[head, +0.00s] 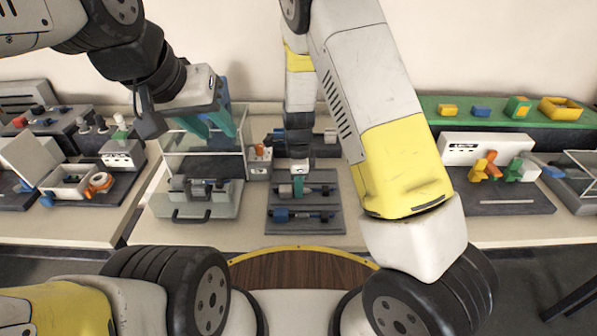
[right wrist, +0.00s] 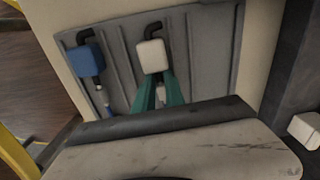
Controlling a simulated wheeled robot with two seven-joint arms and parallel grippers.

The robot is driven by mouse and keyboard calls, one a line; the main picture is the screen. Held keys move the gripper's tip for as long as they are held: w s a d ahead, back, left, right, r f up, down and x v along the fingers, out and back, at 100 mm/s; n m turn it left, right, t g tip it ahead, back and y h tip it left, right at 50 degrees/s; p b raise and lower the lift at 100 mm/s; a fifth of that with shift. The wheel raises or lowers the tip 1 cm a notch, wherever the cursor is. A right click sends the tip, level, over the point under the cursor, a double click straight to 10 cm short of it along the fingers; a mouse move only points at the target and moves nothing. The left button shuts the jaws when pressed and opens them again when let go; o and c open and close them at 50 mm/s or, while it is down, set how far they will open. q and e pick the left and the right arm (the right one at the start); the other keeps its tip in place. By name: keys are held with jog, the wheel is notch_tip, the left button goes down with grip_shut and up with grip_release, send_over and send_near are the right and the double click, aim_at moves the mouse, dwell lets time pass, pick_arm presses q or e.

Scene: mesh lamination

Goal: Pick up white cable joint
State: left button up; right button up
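The white cable joint (right wrist: 152,56) lies on a grey ribbed tray (right wrist: 205,60), with a black bent cable at its far end. It also shows in the head view (head: 284,190). My right gripper (right wrist: 158,82) reaches down over this tray, its teal fingertips at the near edge of the white block. A pale part shows between the fingers; whether they touch it I cannot tell. The similar blue joint (right wrist: 88,60) lies to its left. My left gripper (head: 211,130) is open and empty in front of a clear-walled case.
The clear-walled case (head: 232,163) with a handled base stands left of the tray. An orange ring (head: 99,182) and a white box are further left. A green board (head: 480,122) with coloured blocks is at the back right.

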grip_shut()
jog(key=shift+r, duration=0.1)
